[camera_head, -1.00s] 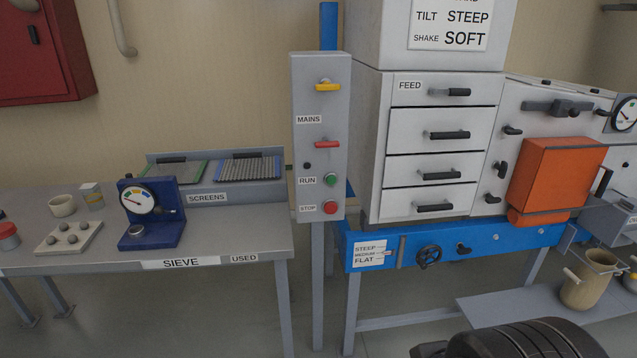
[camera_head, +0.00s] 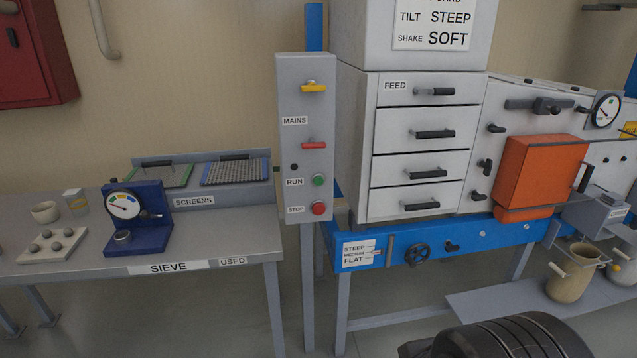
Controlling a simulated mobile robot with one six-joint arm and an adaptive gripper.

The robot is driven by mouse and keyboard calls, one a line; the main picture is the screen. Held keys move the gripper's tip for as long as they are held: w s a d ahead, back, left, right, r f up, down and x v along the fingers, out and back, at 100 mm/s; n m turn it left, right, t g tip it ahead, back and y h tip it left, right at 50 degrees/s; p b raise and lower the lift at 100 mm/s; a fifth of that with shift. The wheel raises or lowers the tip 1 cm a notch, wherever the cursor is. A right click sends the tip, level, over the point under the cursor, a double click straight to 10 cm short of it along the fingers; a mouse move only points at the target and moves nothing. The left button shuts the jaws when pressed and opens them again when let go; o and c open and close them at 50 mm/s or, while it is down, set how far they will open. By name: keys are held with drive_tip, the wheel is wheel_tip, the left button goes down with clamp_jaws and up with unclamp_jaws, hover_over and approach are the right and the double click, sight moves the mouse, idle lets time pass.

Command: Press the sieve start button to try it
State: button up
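A grey control box (camera_head: 305,135) stands on a post between the bench and the sieve machine. Its green button (camera_head: 319,181) is labelled RUN, and a red button (camera_head: 318,208) below it is labelled STOP. Above them are a red lever (camera_head: 314,145) near the MAINS label and a yellow handle (camera_head: 313,87). Nothing touches the buttons. A dark rounded part at the bottom right looks like my own arm. My gripper's fingers do not show.
The white machine (camera_head: 425,150) with FEED drawers and an orange box (camera_head: 541,175) stands right on a blue frame (camera_head: 470,240). The grey bench (camera_head: 225,240) at left holds screens and a blue gauge (camera_head: 138,220). A beige bucket (camera_head: 572,275) stands low right.

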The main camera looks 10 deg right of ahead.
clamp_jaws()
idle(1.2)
